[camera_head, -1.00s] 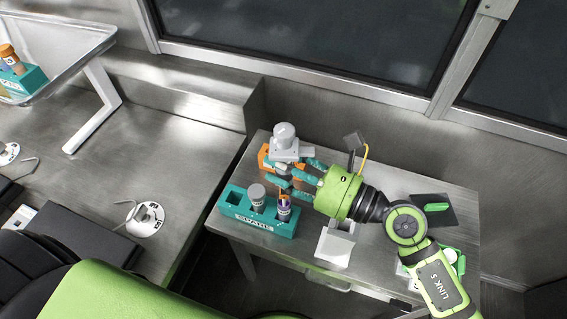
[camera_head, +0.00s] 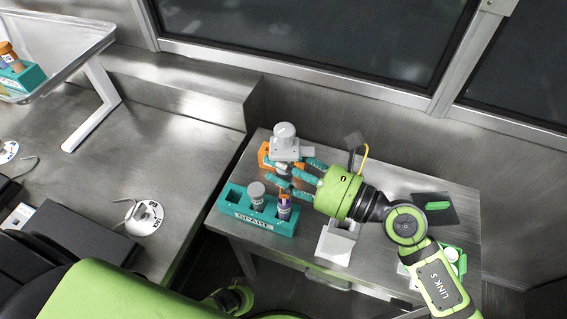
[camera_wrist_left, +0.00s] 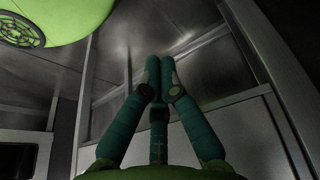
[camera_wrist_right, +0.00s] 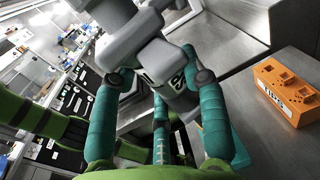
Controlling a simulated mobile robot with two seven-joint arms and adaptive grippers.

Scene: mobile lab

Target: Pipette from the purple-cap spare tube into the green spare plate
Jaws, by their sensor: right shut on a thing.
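My right gripper (camera_head: 291,177) is shut on a grey pipette (camera_head: 285,145), held upright above the small table. The pipette also fills the upper middle of the right wrist view (camera_wrist_right: 158,68). The purple-cap spare tube (camera_head: 284,210) stands in the right part of the teal SPARE rack (camera_head: 233,209), just below the gripper's fingers. I cannot tell whether the pipette's tip touches it. A green plate-like piece (camera_head: 437,206) lies on a dark pad at the right; I cannot tell if it is the spare plate. My left gripper (camera_wrist_left: 158,65) is shut and empty, away from the table.
A grey-capped tube (camera_head: 256,193) stands in the same rack. An orange block (camera_wrist_right: 290,88) sits behind the pipette. A white holder (camera_head: 335,244) stands below my right wrist. A green-and-white item (camera_head: 452,256) lies partly behind my right arm.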

